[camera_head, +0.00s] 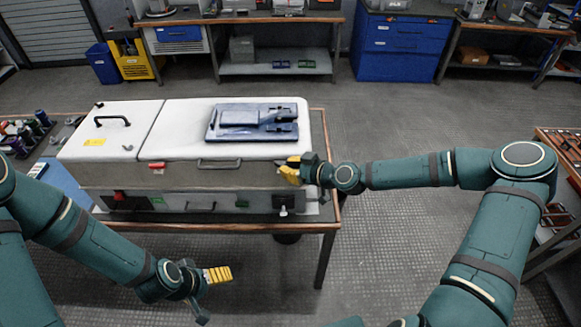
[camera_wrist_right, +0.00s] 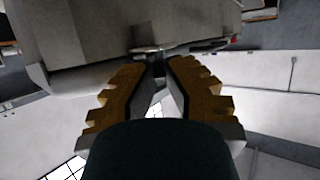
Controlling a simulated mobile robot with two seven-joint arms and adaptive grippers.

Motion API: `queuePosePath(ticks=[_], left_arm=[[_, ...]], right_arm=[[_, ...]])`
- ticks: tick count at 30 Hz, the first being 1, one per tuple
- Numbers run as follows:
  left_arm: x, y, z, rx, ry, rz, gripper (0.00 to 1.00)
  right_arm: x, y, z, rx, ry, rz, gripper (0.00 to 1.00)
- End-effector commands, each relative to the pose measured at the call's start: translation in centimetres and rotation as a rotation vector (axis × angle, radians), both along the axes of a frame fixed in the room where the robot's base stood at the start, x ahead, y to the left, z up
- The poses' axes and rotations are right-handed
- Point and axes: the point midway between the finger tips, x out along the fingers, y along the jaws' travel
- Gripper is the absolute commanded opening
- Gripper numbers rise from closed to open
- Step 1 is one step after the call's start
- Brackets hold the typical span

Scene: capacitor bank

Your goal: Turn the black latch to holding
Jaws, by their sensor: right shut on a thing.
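The capacitor bank (camera_head: 190,172) is a long cabinet with a white top, lying on a workbench. My right gripper (camera_head: 284,170) is at the right end of its front side. In the right wrist view its yellow fingers converge, and the tips (camera_wrist_right: 158,72) are shut on a small black part (camera_wrist_right: 158,57), which looks like the black latch. The fingers hide most of it, so I cannot tell its turn angle. My left gripper (camera_head: 210,293) hangs in front of the bench, apart from the cabinet, its fingers spread and empty.
A blue-grey device (camera_head: 252,122) lies on the cabinet's top. A handle (camera_head: 219,163) and a red part (camera_head: 157,165) are on its front edge. A small black-and-white fitting (camera_head: 283,205) sits below my right gripper. The floor right of the bench (camera_head: 325,226) is clear.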

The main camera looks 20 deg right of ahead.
Motion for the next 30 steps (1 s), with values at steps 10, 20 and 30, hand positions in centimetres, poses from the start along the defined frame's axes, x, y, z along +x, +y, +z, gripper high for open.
queuePosePath(ticks=[10,20,30], left_arm=[[0.0,0.0,-1.6,0.001,0.0,0.002,0.83],[0.1,-0.2,-4.6,0.007,0.0,0.003,0.83],[0.1,-0.2,-6.3,0.01,0.001,0.004,0.83]], right_arm=[[-0.5,1.1,-0.1,-0.005,-0.003,-0.257,0.0],[-0.6,1.9,-0.2,-0.001,-0.004,-0.566,0.0],[-0.5,2.3,0.0,0.003,-0.004,-0.806,0.0]])
